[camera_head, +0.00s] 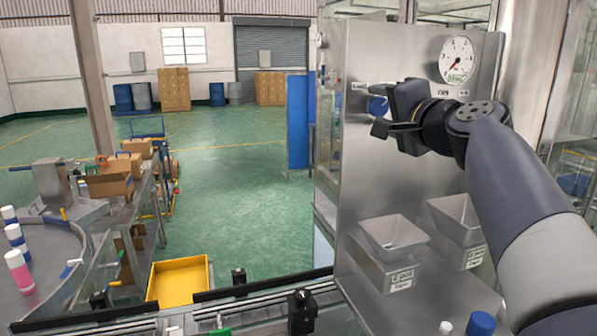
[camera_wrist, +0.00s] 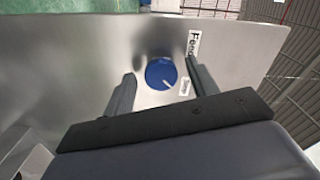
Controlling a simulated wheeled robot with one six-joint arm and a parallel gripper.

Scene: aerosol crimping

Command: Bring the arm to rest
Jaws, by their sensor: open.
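My gripper (camera_head: 376,108) is at the steel machine panel (camera_head: 390,180), in the upper middle of the head view. Its fingers point left toward a blue round knob (camera_head: 378,106) on the panel. In the wrist view the two fingers (camera_wrist: 161,88) stand apart, with the blue knob (camera_wrist: 161,74) showing between and beyond them. The knob has a pale pointer mark. My gripper is open and holds nothing. I cannot tell how far the fingertips are from the knob.
A pressure gauge (camera_head: 457,60) sits on the panel above my wrist. Two steel hoppers (camera_head: 394,236) jut out below my arm. A conveyor rail (camera_head: 250,300) runs along the front. A yellow tray (camera_head: 180,281) and a round table (camera_head: 45,262) with cans stand left. Open green floor lies behind.

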